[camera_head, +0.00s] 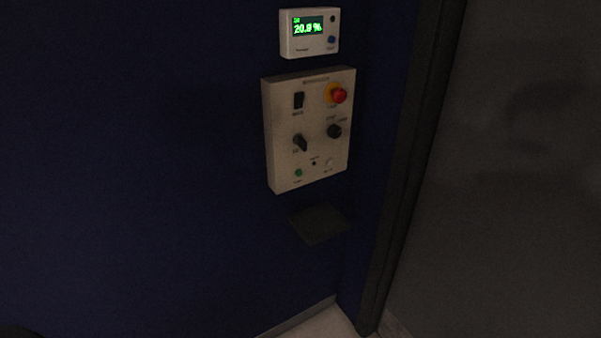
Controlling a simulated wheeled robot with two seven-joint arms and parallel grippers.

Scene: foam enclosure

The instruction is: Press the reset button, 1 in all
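A beige control panel (281,105) is fixed to the dark blue wall, right of the middle of the view. Along its lower edge are a small green button (298,173) on the left and a small pale round button (328,162) on the right. The labels under them are too small to read, so I cannot tell for sure which is the reset button. A tiny dark dot sits between them. Neither gripper shows in this view, and nothing touches the panel.
The panel also has a red mushroom button (339,95) on yellow, a black rocker switch (299,100) and two black knobs. A white display unit (290,48) above reads 20.0 %. A dark flat plate (319,223) is below. A dark frame post (408,170) stands to the right.

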